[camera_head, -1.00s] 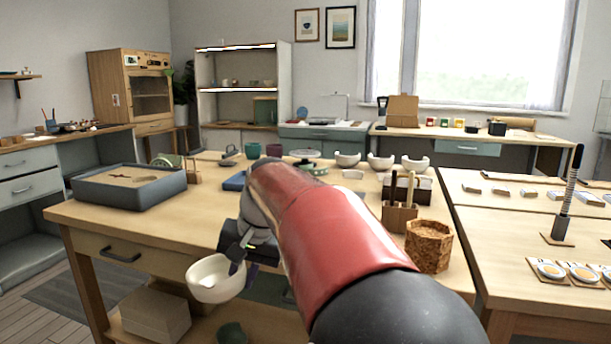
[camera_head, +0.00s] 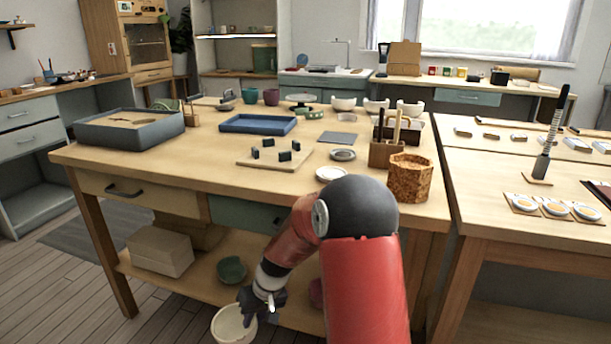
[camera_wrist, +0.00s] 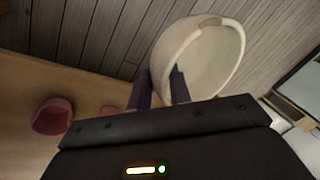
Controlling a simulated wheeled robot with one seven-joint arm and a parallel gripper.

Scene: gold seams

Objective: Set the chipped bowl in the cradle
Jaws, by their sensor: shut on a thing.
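The white bowl (camera_head: 232,324) hangs low in front of the workbench, near the floor. My gripper (camera_head: 258,302) is shut on its rim. In the wrist view the bowl (camera_wrist: 208,58) is between my fingers (camera_wrist: 160,90), and a tan notch shows in its rim. The likely cradle, a wooden board with several dark upright pegs (camera_head: 276,159), sits on the bench top, empty, up and behind my gripper.
The bench top (camera_head: 190,165) also holds a blue tray (camera_head: 258,124), a sand box (camera_head: 130,128), a cork pot (camera_head: 409,178) and a wooden tool holder (camera_head: 388,153). A green bowl (camera_head: 232,269) and boxes (camera_head: 160,251) are on the lower shelf.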

